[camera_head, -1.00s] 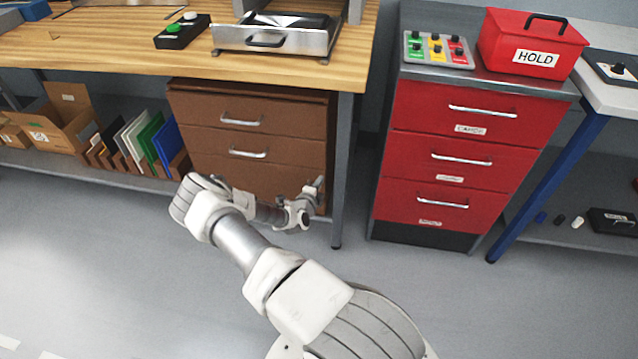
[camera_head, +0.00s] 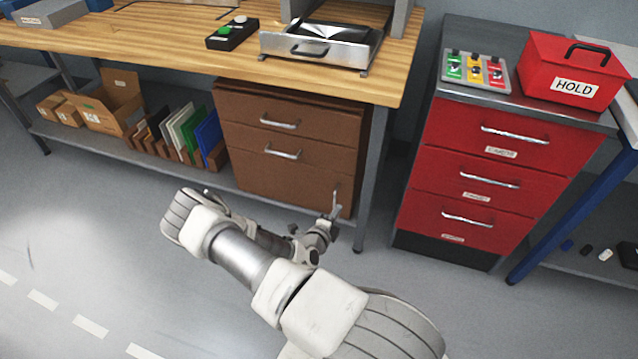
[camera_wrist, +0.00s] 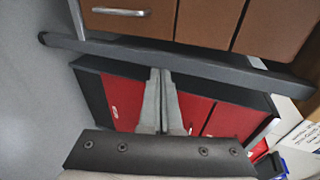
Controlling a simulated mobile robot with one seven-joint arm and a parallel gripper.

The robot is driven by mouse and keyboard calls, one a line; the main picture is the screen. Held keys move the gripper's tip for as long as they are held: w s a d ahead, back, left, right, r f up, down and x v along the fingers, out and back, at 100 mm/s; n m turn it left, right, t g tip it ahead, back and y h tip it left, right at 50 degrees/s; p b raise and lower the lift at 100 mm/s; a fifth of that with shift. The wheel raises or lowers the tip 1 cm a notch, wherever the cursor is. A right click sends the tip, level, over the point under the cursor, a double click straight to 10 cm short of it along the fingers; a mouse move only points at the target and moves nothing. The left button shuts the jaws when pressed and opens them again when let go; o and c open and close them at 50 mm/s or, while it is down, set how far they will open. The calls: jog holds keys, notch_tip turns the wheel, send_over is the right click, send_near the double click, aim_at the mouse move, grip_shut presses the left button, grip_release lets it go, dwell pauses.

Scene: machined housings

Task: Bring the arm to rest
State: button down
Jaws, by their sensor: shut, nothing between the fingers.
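My arm (camera_head: 245,258) is bent low over the floor in the head view. My gripper (camera_head: 336,203) is at its end, in front of the brown drawer unit near the bench leg, and holds nothing. In the wrist view my gripper (camera_wrist: 160,75) shows its two fingers together, shut and empty. They stand out against the red drawer cabinet (camera_wrist: 118,95) behind. The fingers look apart from the furniture, though the exact gap cannot be told.
The wooden bench (camera_head: 150,45) carries a button box (camera_head: 232,33) and a metal tray (camera_head: 318,48). Below are the brown drawer unit (camera_head: 285,170) and a bench leg (camera_head: 372,180). The red cabinet (camera_head: 480,185) bears the HOLD box (camera_head: 572,70). Floor at the left is clear.

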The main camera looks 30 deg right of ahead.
jog(key=s+a+r+m+g, duration=0.2)
jog(key=r+m+g, duration=0.2)
jog(key=r+m, duration=0.85)
jog(key=s+a+r+m+g, duration=0.2)
jog(key=r+m+g, duration=0.2)
jog(key=r+m, duration=0.85)
jog(key=s+a+r+m+t+y, duration=0.3)
jog(key=s+a+r+m+y, duration=0.3)
jog(key=s+a+r+m, duration=0.4)
jog(key=s+a+r+m+t+y, duration=0.2)
jog(key=s+a+r+m+y, duration=0.5)
jog(key=a+r, duration=0.45)
notch_tip(320, 180, up, 19)
jog(key=p, duration=1.8)
jog(key=shift+d+r+m+h, duration=0.15)
jog(key=shift+d+m+h, duration=0.25)
jog(key=shift+d, duration=0.05)
